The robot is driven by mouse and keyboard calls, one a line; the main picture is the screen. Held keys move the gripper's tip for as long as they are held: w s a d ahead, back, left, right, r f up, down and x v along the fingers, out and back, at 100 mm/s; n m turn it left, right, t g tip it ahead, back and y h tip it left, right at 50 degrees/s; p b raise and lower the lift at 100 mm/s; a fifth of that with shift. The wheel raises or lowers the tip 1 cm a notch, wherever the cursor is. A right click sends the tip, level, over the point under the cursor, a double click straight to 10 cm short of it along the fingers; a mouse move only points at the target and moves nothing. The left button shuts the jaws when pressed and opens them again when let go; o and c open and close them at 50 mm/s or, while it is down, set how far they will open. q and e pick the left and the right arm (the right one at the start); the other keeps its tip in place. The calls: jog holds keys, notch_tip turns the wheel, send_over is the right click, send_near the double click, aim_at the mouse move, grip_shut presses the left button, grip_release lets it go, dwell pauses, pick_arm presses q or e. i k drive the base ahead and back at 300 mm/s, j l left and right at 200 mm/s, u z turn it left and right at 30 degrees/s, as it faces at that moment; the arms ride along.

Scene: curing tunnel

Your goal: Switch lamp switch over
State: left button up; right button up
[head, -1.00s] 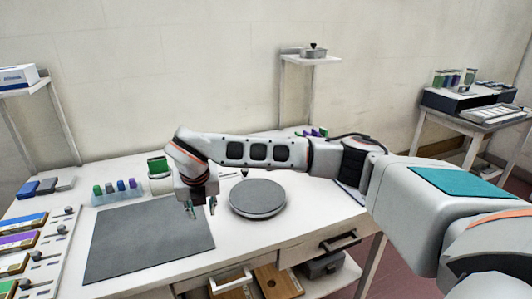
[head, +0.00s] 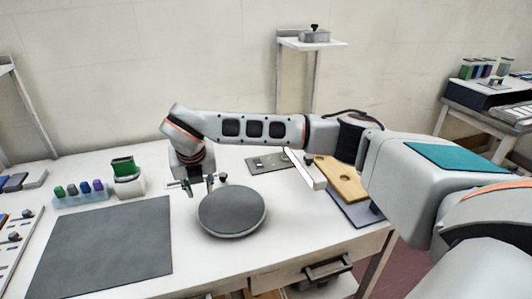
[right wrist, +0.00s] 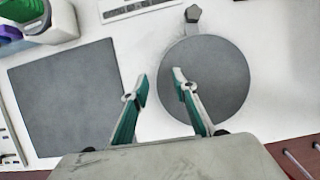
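My right gripper (head: 200,186) is open and empty above the white table, by the back left edge of a round dark grey disc. In the right wrist view its two fingers (right wrist: 158,84) are apart, the right one over the left edge of the disc (right wrist: 208,85). A metal plate (head: 268,162) with small knobs lies behind the forearm, partly hidden; I cannot tell whether it is the lamp switch. A small knobbed piece (right wrist: 193,14) shows at the back of the disc. My left gripper is not in view.
A dark grey mat (head: 105,245) lies left of the disc. A rack of coloured pieces (head: 82,195) and a green-topped white device (head: 126,175) stand behind it. A wooden board (head: 342,180) and white bar (head: 308,170) lie to the right. A knobbed panel (head: 12,245) is at far left.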

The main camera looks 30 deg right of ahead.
aim_at(258, 163)
jog(key=i+l, duration=0.1)
jog(key=l, duration=0.35)
jog(key=i+l, duration=0.1)
jog(key=l, duration=0.75)
jog(key=i, duration=0.05)
